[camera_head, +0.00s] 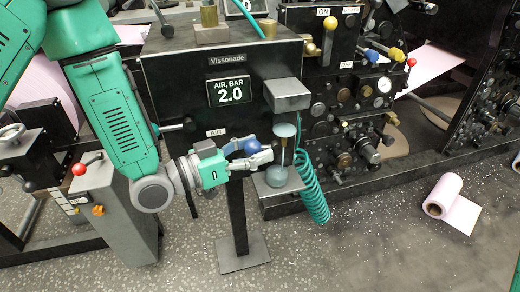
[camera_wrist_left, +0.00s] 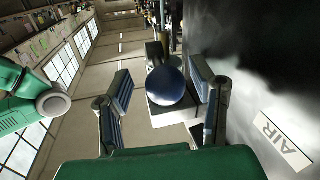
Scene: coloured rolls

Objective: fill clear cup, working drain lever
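A clear cup (camera_head: 285,152) with pale blue-green ends stands under a grey block on the front of the dark Vissonade machine. A blue ball knob (camera_head: 252,146), apparently a lever's end, shows just left of the cup. My left gripper (camera_head: 268,157) reaches in from the left, in front of the machine, with its fingers by the knob and near the cup. In the left wrist view the gripper (camera_wrist_left: 162,92) is open, and the blue knob (camera_wrist_left: 172,86) appears between its fingers, with no clear contact. The cup is not clearly visible there. My right gripper is out of view.
The machine carries a display (camera_head: 229,91) reading "AIR, BAR 2.0" and an AIR label (camera_head: 216,132). A green coiled hose (camera_head: 312,185) hangs right of the cup. Valves and knobs crowd the right side. A pink roll (camera_head: 443,196) lies on the speckled floor.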

